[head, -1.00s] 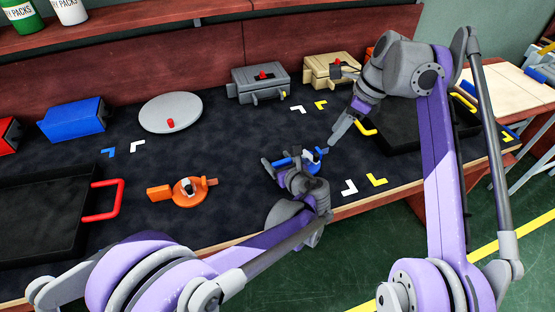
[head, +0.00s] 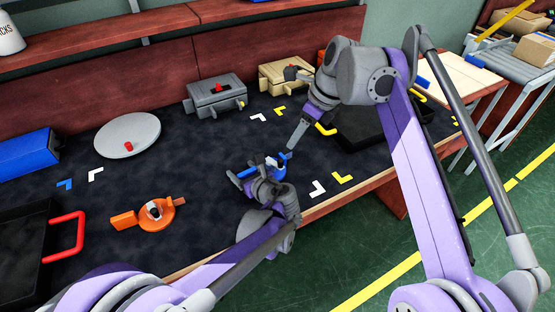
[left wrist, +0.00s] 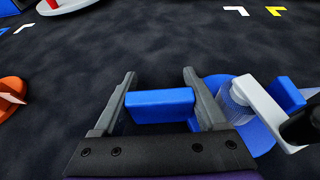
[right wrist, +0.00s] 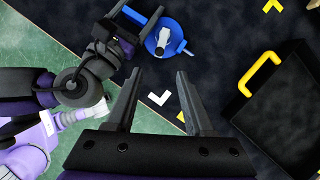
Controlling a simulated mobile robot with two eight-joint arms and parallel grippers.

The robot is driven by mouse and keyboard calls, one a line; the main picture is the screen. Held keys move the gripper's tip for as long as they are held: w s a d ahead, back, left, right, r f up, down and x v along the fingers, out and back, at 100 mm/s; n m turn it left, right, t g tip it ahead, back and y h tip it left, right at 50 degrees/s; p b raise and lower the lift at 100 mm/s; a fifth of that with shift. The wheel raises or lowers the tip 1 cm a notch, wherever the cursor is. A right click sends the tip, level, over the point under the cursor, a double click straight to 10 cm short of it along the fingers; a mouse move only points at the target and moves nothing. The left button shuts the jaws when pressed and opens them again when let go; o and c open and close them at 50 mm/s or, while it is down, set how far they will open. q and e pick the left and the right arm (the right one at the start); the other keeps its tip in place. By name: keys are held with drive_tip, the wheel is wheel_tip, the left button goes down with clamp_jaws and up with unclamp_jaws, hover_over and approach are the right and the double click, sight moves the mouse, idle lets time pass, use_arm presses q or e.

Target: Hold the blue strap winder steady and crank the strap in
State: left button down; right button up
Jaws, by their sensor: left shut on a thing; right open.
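The blue strap winder (head: 279,172) lies on the dark worktop near its front edge. In the left wrist view its blue block grip (left wrist: 160,105) sits between the fingers, joined to a round blue body with a pale crank arm (left wrist: 262,112) and dark knob (left wrist: 302,124). My left gripper (head: 246,175) is shut on that block. My right gripper (head: 292,148) is open and empty, above and beyond the winder. In the right wrist view the winder (right wrist: 163,52) lies ahead of the open fingers (right wrist: 157,90), apart from them. Any strap is hard to make out.
An orange winder (head: 152,213) lies to the left. A red-handled black tray (head: 30,250) is at far left, and a yellow-handled black tray (right wrist: 290,110) to the right. A round grey plate (head: 125,135) and grey box (head: 215,95) stand behind. White and yellow corner marks lie nearby.

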sight(281, 161)
drive_tip(key=shift+m, duration=0.4)
drive_tip(key=x, duration=1.1)
drive_tip(key=shift+a+f, duration=0.1)
drive_tip(key=shift+f, duration=0.25)
clamp_jaws()
